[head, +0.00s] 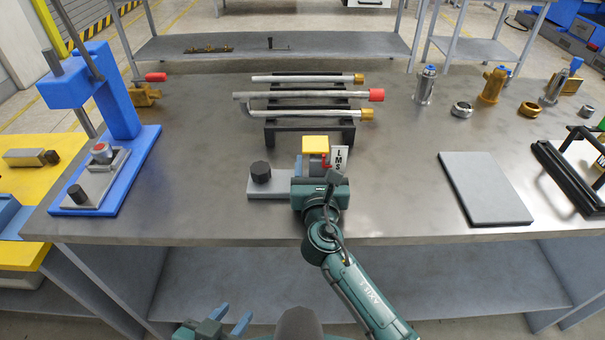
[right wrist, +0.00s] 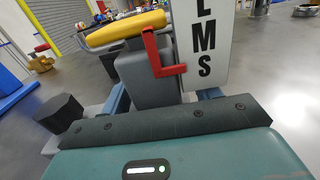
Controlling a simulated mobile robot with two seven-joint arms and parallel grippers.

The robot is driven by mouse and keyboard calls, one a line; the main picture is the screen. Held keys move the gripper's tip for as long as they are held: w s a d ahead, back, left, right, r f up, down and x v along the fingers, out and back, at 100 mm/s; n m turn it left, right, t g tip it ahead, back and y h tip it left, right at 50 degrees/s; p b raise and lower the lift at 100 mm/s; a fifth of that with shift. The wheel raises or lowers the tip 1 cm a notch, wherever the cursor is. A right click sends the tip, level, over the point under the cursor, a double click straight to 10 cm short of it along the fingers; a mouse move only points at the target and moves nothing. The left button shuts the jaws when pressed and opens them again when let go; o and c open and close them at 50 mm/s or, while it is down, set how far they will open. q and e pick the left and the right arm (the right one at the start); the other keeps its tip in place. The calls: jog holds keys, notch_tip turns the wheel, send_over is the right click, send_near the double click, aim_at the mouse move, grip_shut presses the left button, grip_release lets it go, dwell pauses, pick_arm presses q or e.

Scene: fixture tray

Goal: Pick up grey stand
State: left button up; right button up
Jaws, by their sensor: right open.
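The grey stand (head: 270,184) sits on the table near its front edge. It has a flat grey base with a black knob and an upright part under a yellow cap, with a red lever and a white LMS plate beside it. In the right wrist view its grey block (right wrist: 150,90) stands between the two blue fingers. My right gripper (head: 319,180) is open at the stand's right end; contact cannot be told. It also shows in the right wrist view (right wrist: 164,96). My left gripper (head: 232,317) is open and empty, low in front of the table.
A black rack (head: 310,137) with several metal pipes stands behind the stand. A blue press (head: 125,140) is at the left. A grey plate (head: 485,188) and a black frame (head: 568,178) lie at the right. Several metal fittings stand at the back right. The table between is clear.

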aim_at(319, 142)
jog(key=shift+s, duration=0.1)
jog(key=shift+c, duration=1.1)
grip_shut()
jog(key=shift+r, duration=0.3)
notch_tip(319, 142, up, 9)
jog(key=p, duration=0.3)
jog(key=shift+r, duration=0.1)
jog(key=shift+r+p, duration=0.25)
jog(key=shift+p, duration=0.05)
pick_arm(q)
jog(key=shift+s+a+r+y, duration=0.15)
jog(key=shift+s+a+y, duration=0.05)
jog(key=shift+a, duration=0.2)
jog(key=shift+s+a+r+y, duration=0.1)
jog(key=shift+s+a+y, duration=0.1)
jog(key=shift+a, duration=0.2)
jog(key=shift+w+n, duration=0.1)
jog(key=shift+n, duration=0.2)
